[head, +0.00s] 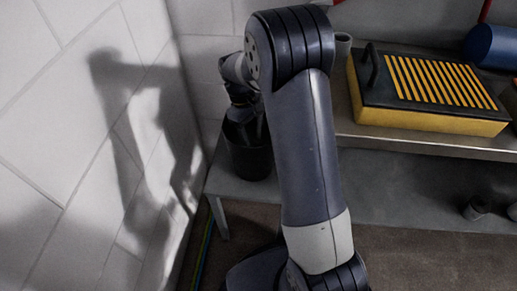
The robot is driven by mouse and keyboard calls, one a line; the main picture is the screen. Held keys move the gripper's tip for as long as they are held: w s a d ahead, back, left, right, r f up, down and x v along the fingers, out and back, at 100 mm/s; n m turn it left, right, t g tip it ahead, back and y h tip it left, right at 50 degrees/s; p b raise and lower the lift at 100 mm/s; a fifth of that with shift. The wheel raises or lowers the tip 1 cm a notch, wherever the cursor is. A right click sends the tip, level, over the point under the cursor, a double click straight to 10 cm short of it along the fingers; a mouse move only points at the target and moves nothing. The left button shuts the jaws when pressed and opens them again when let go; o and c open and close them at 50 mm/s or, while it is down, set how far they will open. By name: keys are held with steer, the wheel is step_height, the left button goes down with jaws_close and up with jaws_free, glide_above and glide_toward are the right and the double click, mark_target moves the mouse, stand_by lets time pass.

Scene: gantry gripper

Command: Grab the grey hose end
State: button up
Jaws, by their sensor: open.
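I cannot make out a grey hose end for certain. A small grey cylindrical piece (343,46) stands on the upper shelf just right of my arm's elbow, partly hidden by it; I cannot tell what it is. My gripper (244,112) hangs at the end of my wrist, left of the elbow, over a dark bucket-like container (249,158). The gripper is dark and small here, and its fingertips are not clear. I see nothing held in it. I cannot tell whether it reaches inside the container.
A yellow box with a black, yellow-striped top (430,118) sits on the upper shelf (400,142). A blue cylinder (495,46) lies at the far right. A small dark round object (475,208) is on the grey lower surface (400,190). A pale wall (60,130) closes the left.

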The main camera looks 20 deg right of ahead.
mark_target(257, 138)
steer(key=shift+d+b+x, duration=0.15)
steer(key=shift+b+x, duration=0.3)
steer(key=shift+x, duration=0.95)
steer(key=shift+d+b+x, duration=0.15)
steer(key=shift+b+x, duration=0.3)
steer(key=shift+x, duration=0.9)
steer(key=shift+r, duration=0.1)
steer(key=shift+c, duration=0.4)
steer(key=c, duration=1.1)
step_height(257, 138, up, 10)
steer(key=p, duration=0.3)
steer(key=shift+r, duration=0.15)
step_height(257, 138, up, 11)
steer(key=p, duration=1.1)
steer(key=shift+r, duration=0.15)
